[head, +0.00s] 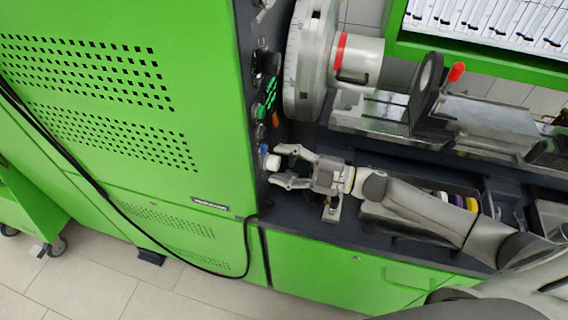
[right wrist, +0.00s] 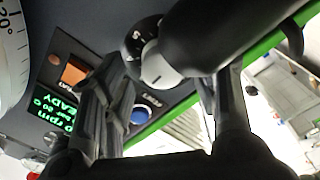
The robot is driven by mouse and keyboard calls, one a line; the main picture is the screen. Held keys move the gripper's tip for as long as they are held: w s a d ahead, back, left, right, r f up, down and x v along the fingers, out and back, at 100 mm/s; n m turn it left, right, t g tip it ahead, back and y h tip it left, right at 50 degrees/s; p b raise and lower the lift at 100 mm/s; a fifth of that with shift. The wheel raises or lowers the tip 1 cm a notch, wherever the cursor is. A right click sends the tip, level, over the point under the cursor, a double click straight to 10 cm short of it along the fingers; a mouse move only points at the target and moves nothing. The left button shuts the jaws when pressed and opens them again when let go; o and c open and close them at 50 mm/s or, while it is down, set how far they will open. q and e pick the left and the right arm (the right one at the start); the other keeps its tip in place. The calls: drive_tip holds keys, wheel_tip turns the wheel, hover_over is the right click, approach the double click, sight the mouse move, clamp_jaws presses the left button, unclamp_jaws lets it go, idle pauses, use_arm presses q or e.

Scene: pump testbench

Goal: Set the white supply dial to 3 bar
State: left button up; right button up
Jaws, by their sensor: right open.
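The white supply dial (right wrist: 158,72) shows in the right wrist view with a dark line on its face and a black numbered scale beside it; a dark cylinder covers part of it. I cannot read its setting. In the head view the small white dial (head: 272,162) is at the edge of the dark panel. My right gripper (head: 277,166) is open, with its fingertips on either side of the dial. In the right wrist view its two fingers (right wrist: 168,85) reach toward the dial; contact cannot be told. My left gripper is not in view.
Near the dial are a blue button (right wrist: 140,116), an orange button (right wrist: 75,71) and a lit green display (right wrist: 55,112). A large grey disc (head: 306,60) stands above the dial in the head view. A green cabinet (head: 120,110) fills the left.

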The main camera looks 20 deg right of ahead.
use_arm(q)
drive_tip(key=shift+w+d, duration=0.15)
use_arm(e)
wheel_tip(320, 180, up, 10)
drive_tip(key=shift+f, duration=0.15)
drive_tip(key=shift+d, duration=0.1)
